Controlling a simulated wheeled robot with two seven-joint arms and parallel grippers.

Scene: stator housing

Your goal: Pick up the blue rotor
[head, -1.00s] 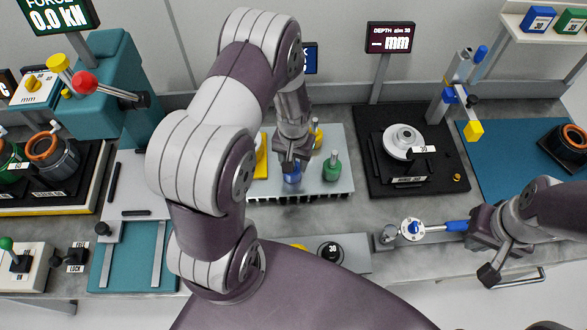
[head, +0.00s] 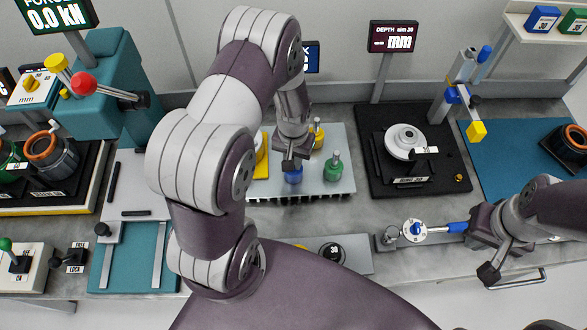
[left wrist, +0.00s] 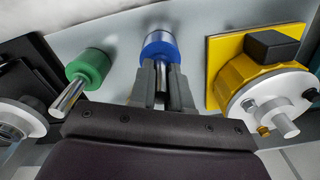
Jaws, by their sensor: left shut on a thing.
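The blue rotor (head: 293,177) stands upright on the light grey tray (head: 340,197), near its front edge. In the left wrist view the rotor (left wrist: 159,46) shows its blue body and a metal shaft. My left gripper (left wrist: 161,80) is shut on that shaft. In the head view my left gripper (head: 291,162) is right above the rotor, and its arm partly hides the tray. My right gripper (head: 470,233) is at the right, by the end of a blue handle (head: 456,227); whether its fingers close on the handle is unclear.
A green rotor (head: 333,168) stands to the right on the tray, and a yellow part (left wrist: 262,80) is close on the other side. A black fixture (head: 440,175) with a grey disc (head: 404,140) lies further right. A teal press (head: 107,85) stands left.

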